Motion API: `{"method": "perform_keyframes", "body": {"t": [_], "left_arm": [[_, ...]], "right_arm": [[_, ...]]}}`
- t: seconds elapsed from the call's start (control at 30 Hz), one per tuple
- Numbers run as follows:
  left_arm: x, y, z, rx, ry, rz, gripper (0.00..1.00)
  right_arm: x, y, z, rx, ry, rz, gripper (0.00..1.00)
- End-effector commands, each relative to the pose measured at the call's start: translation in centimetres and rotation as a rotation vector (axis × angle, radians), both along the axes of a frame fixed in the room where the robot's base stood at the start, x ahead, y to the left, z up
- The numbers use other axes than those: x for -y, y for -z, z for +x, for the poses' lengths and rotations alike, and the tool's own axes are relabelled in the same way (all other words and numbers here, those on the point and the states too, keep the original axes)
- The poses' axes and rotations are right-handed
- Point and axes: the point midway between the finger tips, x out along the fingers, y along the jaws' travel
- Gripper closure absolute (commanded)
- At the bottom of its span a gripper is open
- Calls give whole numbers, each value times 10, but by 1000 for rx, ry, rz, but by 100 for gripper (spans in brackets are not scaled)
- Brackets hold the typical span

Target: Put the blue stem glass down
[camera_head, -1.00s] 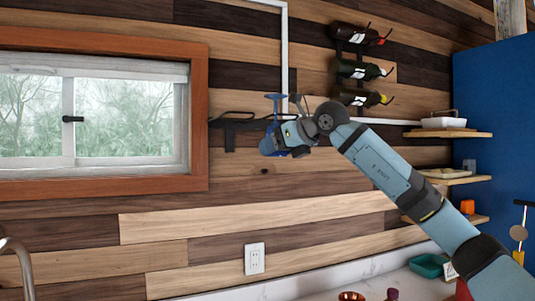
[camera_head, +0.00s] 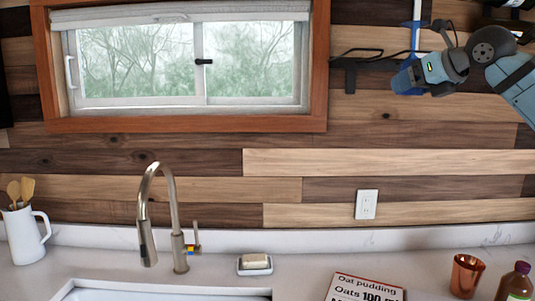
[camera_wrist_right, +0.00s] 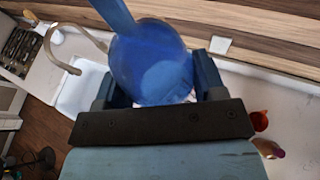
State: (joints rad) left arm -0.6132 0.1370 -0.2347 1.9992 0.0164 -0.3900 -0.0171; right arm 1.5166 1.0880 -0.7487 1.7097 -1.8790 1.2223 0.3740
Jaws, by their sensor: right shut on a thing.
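The blue stem glass is held in my right gripper (camera_head: 402,78), high in front of the wood wall at the upper right of the head view. Its blue stem (camera_head: 416,38) points up above the gripper, and its foot is out of the picture at the top. In the right wrist view the rounded blue bowl (camera_wrist_right: 150,65) sits between the two fingers of the gripper (camera_wrist_right: 158,85), with the stem running to the top edge. My left gripper is not in view.
Below lies a pale counter (camera_head: 420,260) with a sink (camera_head: 165,294), a faucet (camera_head: 172,210), a soap dish (camera_head: 254,269), a white utensil jug (camera_head: 24,238), an oat pudding box (camera_head: 362,290), a copper cup (camera_head: 466,275) and a bottle (camera_head: 515,284). A bare patch lies right of the soap dish.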

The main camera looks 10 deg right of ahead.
Motion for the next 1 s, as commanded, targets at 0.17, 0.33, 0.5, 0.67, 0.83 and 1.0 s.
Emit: {"method": "perform_keyframes", "body": {"t": [0.17, 0.33, 0.5, 0.67, 0.83, 1.0], "left_arm": [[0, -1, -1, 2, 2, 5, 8], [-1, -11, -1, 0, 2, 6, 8], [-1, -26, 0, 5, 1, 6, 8], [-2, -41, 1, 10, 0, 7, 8], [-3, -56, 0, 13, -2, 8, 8], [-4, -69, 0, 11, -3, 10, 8]], "right_arm": [[-14, 12, 7, -4, -17, 1, 63], [-57, 49, 22, -7, -64, 1, 63], [-106, 97, 29, -8, -120, 5, 63], [-148, 141, 25, -6, -163, 7, 63], [-185, 186, 9, -6, -191, 7, 63], [-210, 225, -17, -5, -185, 9, 63]]}}
